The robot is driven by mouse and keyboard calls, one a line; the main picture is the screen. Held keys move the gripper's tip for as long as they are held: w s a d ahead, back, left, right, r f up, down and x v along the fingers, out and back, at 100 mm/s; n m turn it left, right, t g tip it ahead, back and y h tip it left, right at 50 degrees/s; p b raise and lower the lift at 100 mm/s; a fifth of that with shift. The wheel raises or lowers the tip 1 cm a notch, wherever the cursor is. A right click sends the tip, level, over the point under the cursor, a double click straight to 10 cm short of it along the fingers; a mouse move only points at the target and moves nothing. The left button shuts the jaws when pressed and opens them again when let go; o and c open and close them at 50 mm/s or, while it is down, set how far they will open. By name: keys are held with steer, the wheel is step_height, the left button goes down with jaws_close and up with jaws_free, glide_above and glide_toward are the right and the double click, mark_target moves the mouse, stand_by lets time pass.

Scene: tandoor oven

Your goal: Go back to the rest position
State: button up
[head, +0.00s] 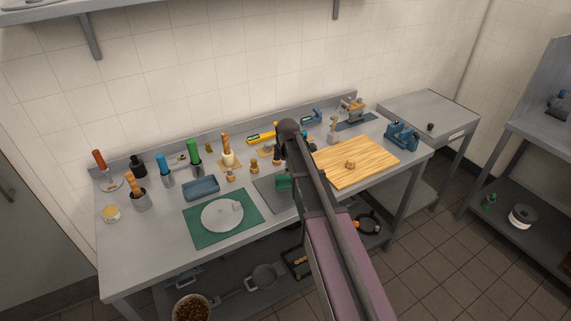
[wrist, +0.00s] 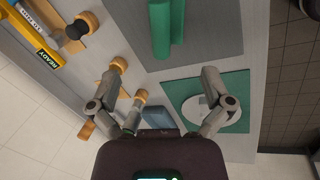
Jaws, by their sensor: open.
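My gripper (wrist: 161,76) is open in the wrist view, its two grey fingers spread wide with nothing between them. It hangs above the steel worktable (head: 145,245). In the head view my arm crosses the middle of the table, and the gripper is hidden behind it. Below the fingers in the wrist view, a white round plate (wrist: 203,113) on a green mat (wrist: 240,85) lies partly behind the right finger. Small wooden-topped items (wrist: 119,64) show by the left finger.
A green object (wrist: 160,28) lies on a grey mat (wrist: 205,50). A wooden board (head: 355,165) lies right of my arm. Green mat and plate (head: 222,214) lie left, near a blue tray (head: 201,189). Upright bottles and tools, including a green bottle (head: 194,155), line the back left.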

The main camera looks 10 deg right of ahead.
steer(key=shift+s+r, duration=0.1)
steer(key=shift+r, duration=0.2)
stand_by(0.4)
steer(key=s+f+m+g+b, duration=0.2)
steer(key=s+m, duration=1.5)
steer(key=s, duration=0.9)
steer(key=shift+s+f+g, duration=0.35)
steer(key=shift+f+g, duration=0.1)
steer(key=shift+g, duration=0.05)
